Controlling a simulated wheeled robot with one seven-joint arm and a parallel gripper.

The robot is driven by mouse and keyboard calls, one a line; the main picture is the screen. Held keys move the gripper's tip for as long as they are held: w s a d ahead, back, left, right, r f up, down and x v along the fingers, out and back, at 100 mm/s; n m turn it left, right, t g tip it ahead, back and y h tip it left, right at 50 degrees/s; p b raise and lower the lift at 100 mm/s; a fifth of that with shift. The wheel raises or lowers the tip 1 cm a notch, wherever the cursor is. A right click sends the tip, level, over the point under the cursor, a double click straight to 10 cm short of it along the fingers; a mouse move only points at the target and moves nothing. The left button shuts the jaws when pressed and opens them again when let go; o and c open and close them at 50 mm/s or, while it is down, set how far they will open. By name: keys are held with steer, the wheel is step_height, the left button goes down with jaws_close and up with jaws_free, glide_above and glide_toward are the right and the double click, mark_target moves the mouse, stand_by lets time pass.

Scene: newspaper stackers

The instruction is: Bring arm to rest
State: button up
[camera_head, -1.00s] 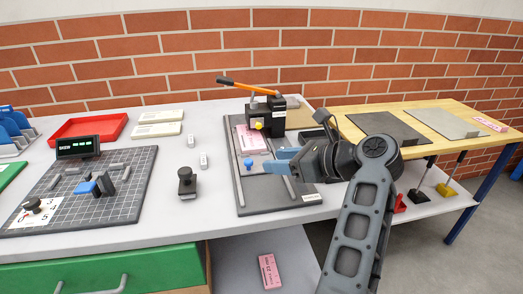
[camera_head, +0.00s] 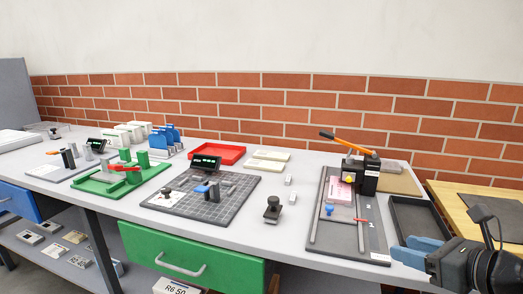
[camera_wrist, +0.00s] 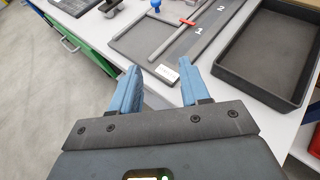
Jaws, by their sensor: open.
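My gripper (camera_head: 408,252) is at the lower right in the head view, beside the right front corner of the dark board with the orange-handled press. In the wrist view its two blue fingers (camera_wrist: 152,92) are spread apart with nothing between them. They are over the front edge of the white table (camera_wrist: 208,98). Most of my arm is out of the head view.
The dark board (camera_head: 322,245) bears the press (camera_head: 366,172) and a pink card (camera_head: 341,190). An empty black tray (camera_head: 419,222) stands right of it. A gridded mat (camera_head: 232,203) and a green fixture (camera_head: 92,187) are further left. Floor (camera_wrist: 40,70) is clear in front of the table.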

steer(key=s+d+f+n+h, duration=0.3)
steer(key=s+d+n+h, duration=0.35)
steer(key=d, duration=0.45)
steer(key=s+d+f+n+t+h, duration=0.1)
steer(key=s+d+f+n+h, duration=0.15)
steer(key=s+n, duration=0.5)
steer(key=s+a+f+n+t+y, duration=0.1)
steer(key=s+a+f+n, duration=0.1)
steer(key=s+a+n, duration=0.45)
steer(key=s+a+f+n+y, duration=0.1)
steer(key=s+a+f+n, duration=0.2)
steer(key=s, duration=0.6)
steer(key=s+a+r+n, duration=0.2)
steer(key=s+a+n, duration=0.1)
steer(key=s+a, duration=0.2)
steer(key=s+a+r+n+y, duration=0.1)
steer(key=s+a+r+n, duration=0.2)
steer(key=s+a, duration=0.3)
steer(key=s+n, duration=0.1)
steer(key=s, duration=0.2)
steer(key=shift+a+r+t, duration=0.15)
steer(key=shift+t, duration=0.25)
